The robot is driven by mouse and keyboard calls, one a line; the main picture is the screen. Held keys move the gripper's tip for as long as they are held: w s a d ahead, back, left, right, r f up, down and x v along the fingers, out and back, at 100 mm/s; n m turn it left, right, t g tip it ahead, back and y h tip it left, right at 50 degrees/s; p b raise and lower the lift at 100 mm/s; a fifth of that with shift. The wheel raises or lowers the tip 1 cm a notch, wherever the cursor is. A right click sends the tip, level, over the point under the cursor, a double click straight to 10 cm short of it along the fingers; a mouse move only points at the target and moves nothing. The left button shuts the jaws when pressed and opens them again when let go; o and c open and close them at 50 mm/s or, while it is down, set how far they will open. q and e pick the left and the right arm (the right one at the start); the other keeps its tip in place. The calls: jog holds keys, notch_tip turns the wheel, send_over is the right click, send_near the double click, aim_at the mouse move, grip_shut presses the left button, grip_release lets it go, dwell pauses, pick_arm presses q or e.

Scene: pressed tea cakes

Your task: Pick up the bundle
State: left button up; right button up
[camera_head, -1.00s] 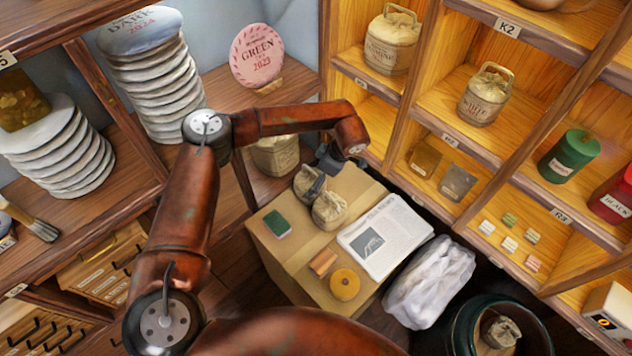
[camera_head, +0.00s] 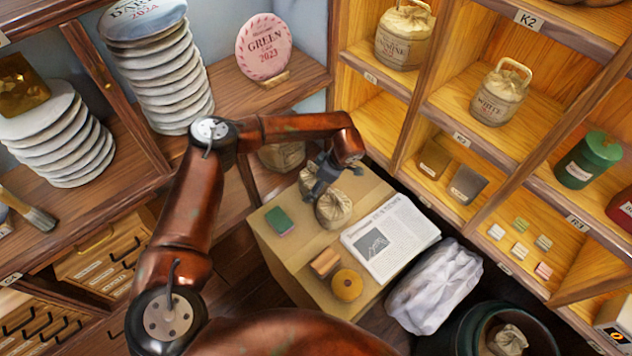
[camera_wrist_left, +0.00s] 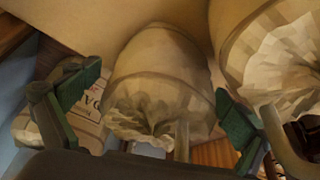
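Two tan cloth bundles with gathered tops stand on a cardboard box (camera_head: 290,262), a rear one (camera_head: 307,181) and a front one (camera_head: 333,210). My left gripper (camera_head: 322,187) is over them and hides part of the rear one. In the left wrist view, its dark green fingers (camera_wrist_left: 150,112) are spread wide. One bundle (camera_wrist_left: 160,75) shows between them, its pleated end towards me, and I cannot see contact. Another bundle (camera_wrist_left: 275,60) is close by on the right, partly behind the right finger. My right gripper is not in view.
On the box lie a green block (camera_head: 279,221), an orange block (camera_head: 325,262), a round yellow piece (camera_head: 347,285) and a newspaper (camera_head: 392,240). A white bag (camera_head: 435,285) is beside it. Shelves (camera_head: 450,215) stand close on the right, stacked discs (camera_head: 165,80) at left.

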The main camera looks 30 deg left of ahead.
pick_arm(q)
jog(key=c, duration=1.7)
